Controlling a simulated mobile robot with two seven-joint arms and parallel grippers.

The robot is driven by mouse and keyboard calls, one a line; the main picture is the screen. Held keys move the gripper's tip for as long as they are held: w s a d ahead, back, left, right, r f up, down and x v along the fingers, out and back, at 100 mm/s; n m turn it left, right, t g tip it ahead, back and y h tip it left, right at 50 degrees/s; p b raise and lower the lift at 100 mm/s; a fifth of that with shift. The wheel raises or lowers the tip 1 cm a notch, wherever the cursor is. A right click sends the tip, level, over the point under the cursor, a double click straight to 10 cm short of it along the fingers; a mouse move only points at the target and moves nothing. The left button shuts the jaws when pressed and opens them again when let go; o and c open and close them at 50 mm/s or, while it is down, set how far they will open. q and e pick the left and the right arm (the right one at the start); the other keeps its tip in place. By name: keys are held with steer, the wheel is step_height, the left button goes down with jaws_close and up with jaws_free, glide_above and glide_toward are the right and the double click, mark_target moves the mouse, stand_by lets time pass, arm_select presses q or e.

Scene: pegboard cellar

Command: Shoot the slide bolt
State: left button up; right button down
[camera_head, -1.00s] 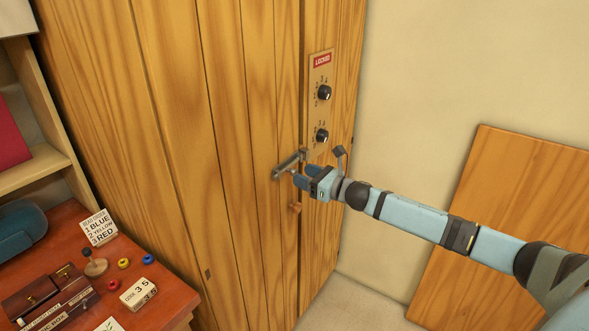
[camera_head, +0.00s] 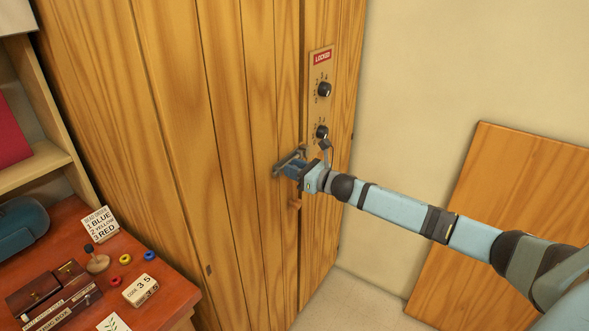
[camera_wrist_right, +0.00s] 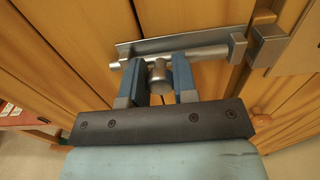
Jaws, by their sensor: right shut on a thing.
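The grey metal slide bolt (camera_head: 287,162) is mounted on the wooden door (camera_head: 235,110), near the door's right edge. In the right wrist view its bar (camera_wrist_right: 205,52) runs along a backplate, and its right end meets a block beside the keeper (camera_wrist_right: 267,48) across the door gap. My right gripper (camera_head: 297,169) is at the bolt. In the right wrist view its two blue fingers (camera_wrist_right: 160,80) are either side of the bolt's round knob (camera_wrist_right: 159,77), shut on it. My left gripper is not in view.
A panel with a red LOCKED sign (camera_head: 322,58) and two black dials (camera_head: 324,90) is right of the bolt. A wooden knob (camera_head: 295,204) sits below it. A red-brown desk (camera_head: 180,290) with small items stands at the lower left.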

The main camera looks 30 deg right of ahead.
mark_target(297, 158)
steer(key=d, duration=0.1)
steer(key=w+d+b, duration=0.1)
steer(key=d, duration=0.1)
steer(key=d+b, duration=0.1)
steer(key=shift+w+d+r, duration=0.15)
steer(key=shift+w+d, duration=0.1)
steer(key=shift+w, duration=0.15)
steer(key=c, duration=1)
jaws_free()
steer(key=shift+o, duration=0.5)
steer(key=shift+d, duration=0.1)
